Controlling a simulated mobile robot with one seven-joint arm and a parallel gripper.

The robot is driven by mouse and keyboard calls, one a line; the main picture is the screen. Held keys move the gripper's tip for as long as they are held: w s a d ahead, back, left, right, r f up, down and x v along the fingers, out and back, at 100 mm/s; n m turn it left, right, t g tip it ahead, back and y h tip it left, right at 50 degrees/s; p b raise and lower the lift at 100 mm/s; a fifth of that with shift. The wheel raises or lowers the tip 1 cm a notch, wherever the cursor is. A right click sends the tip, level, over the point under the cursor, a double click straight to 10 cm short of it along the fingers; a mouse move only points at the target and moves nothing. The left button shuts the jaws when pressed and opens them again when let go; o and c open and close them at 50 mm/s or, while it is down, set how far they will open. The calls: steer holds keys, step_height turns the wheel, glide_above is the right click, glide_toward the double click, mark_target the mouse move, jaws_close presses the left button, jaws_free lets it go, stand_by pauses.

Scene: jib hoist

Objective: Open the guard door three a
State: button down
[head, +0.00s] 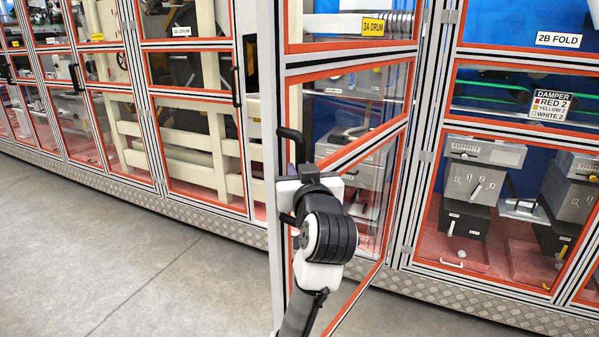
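The guard door (349,67) with a yellow label (373,27) that reads "3A DRUM" stands swung outward from the machine front. Its hinge side is at the right and its free edge is toward me. A black bar handle (290,136) is on the door near that free edge. My gripper (300,180) is at the handle, in front of the door's left frame post. My wrist hides the fingers and the middle of the handle, so I cannot tell whether they are closed on it.
Closed guard panels with orange edging run along the left (197,125). At the right is a panel labelled "2B FOLD" (558,40), with a "DAMPER" sign (552,104) below. A tread-plate plinth (200,222) runs along the base. The grey floor (120,270) at lower left is clear.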

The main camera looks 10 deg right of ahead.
steer(key=shift+s+d+r, duration=0.1)
steer(key=shift+s+d, duration=0.1)
steer(key=shift+d, duration=0.1)
steer(key=c, duration=1.6)
jaws_free()
steer(key=shift+c, duration=0.2)
steer(key=s+b, duration=0.7)
steer(key=s, duration=0.6)
steer(key=shift+s+d+b, duration=0.25)
steer(key=shift+s+b, duration=0.15)
